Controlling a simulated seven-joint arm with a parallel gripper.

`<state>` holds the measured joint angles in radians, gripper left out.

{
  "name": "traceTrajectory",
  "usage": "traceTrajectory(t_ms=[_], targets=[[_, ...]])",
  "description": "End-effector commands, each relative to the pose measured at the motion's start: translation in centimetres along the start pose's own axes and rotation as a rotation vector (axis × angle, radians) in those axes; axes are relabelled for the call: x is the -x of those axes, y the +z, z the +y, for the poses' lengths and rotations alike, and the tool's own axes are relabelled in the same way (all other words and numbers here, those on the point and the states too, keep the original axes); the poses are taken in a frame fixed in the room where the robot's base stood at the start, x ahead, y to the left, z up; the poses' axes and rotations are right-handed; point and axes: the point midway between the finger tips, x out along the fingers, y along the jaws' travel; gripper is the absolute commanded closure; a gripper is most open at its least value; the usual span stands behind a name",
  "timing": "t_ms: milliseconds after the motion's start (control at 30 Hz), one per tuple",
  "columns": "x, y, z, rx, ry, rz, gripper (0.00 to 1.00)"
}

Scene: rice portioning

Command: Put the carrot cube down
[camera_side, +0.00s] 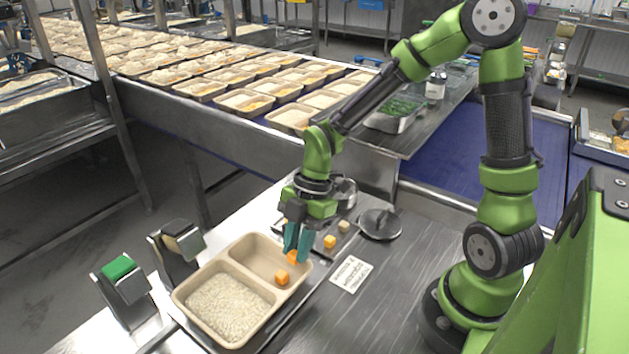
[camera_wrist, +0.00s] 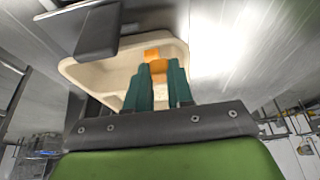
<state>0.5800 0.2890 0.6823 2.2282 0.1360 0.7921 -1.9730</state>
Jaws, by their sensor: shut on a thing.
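My gripper (camera_side: 297,254) points down over the right end of a beige tray (camera_side: 186,309), its teal fingers shut on an orange carrot cube (camera_side: 292,258). In the wrist view the held cube (camera_wrist: 158,67) shows between the fingertips (camera_wrist: 158,75). The cube is at or just above the floor of the tray's empty-looking upper compartment; I cannot tell if it touches. Another carrot cube (camera_side: 282,278) lies in the tray close by, also visible in the wrist view (camera_wrist: 152,53). White rice (camera_side: 228,307) fills the tray's lower left compartment.
A loose orange cube (camera_side: 330,242) and a pale cube (camera_side: 344,226) lie on the table right of my gripper. Two small stands (camera_side: 125,290) are left of the tray. Filled trays cover the conveyor behind.

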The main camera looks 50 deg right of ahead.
Motion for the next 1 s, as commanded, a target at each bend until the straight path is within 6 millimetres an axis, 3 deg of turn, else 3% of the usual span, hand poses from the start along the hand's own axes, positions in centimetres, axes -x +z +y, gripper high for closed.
traceTrajectory(t_ms=[200, 400, 733, 1000], targets=[[-1.2, -1.3, 5.6, 0.0, 0.0, 0.002, 1.0], [-1.7, -1.8, 8.3, -0.001, 0.0, -0.001, 1.0], [-4.8, -0.6, 8.5, -0.003, -0.002, -0.001, 1.0], [-5.0, -0.4, 8.6, -0.003, 0.002, -0.002, 1.0]])
